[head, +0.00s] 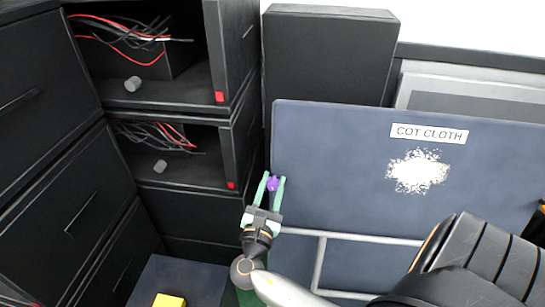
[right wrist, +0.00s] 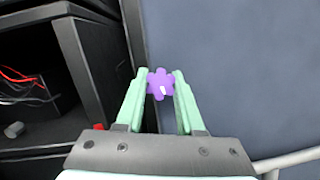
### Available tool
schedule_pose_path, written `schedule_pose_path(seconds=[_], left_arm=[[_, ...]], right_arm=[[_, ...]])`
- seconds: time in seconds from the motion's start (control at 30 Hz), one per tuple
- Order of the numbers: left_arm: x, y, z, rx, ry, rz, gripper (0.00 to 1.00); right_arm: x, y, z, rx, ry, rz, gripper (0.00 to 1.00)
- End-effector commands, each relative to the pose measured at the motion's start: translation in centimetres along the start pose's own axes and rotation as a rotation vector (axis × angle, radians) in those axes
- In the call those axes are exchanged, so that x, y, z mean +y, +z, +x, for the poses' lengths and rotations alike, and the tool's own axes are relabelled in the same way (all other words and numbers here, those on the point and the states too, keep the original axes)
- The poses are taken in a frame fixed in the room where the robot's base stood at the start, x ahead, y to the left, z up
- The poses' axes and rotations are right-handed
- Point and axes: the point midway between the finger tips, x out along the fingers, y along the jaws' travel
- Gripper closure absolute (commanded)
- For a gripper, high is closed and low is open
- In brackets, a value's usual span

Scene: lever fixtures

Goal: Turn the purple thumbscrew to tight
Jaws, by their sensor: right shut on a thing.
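The purple thumbscrew (head: 273,184) has a lobed, star-like head and sits at the left edge of the blue-grey panel. It also shows in the right wrist view (right wrist: 161,84), with a small white mark on its lower middle. My right gripper (head: 274,182) is shut on the thumbscrew, its two green fingers on either side of the head; the right wrist view shows the fingertips (right wrist: 160,80) at its left and right lobes. What the screw threads into is hidden behind its head. My left gripper is not in view.
The panel (head: 330,150) bears a "COT CLOTH" label (head: 429,133). Black open compartments (head: 150,165) with red and black wires stand to the left. A grey rail frame (head: 320,260) runs below the panel. A yellow block (head: 169,300) lies on a dark surface at the bottom.

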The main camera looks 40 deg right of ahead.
Motion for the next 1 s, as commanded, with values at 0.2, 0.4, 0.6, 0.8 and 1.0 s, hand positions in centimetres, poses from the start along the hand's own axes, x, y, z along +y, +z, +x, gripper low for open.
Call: schedule_pose_path(seconds=[0.2, 0.4, 0.6, 0.8, 1.0], left_arm=[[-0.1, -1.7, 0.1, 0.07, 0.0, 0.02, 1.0], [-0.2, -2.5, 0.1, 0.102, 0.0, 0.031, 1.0], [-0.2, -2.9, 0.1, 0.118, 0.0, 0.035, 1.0], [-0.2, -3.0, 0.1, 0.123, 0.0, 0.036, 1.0], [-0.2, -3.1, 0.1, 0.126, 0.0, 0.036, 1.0]], right_arm=[[0.1, -0.1, 0.0, 0.003, -0.06, 0.143, 1.0], [0.1, -0.1, 0.0, 0.002, -0.094, 0.228, 1.0], [0.1, 0.0, 0.0, 0.002, -0.111, 0.27, 1.0], [0.1, 0.0, 0.0, 0.002, -0.116, 0.281, 1.0], [0.1, 0.0, 0.0, 0.002, -0.116, 0.282, 1.0]])
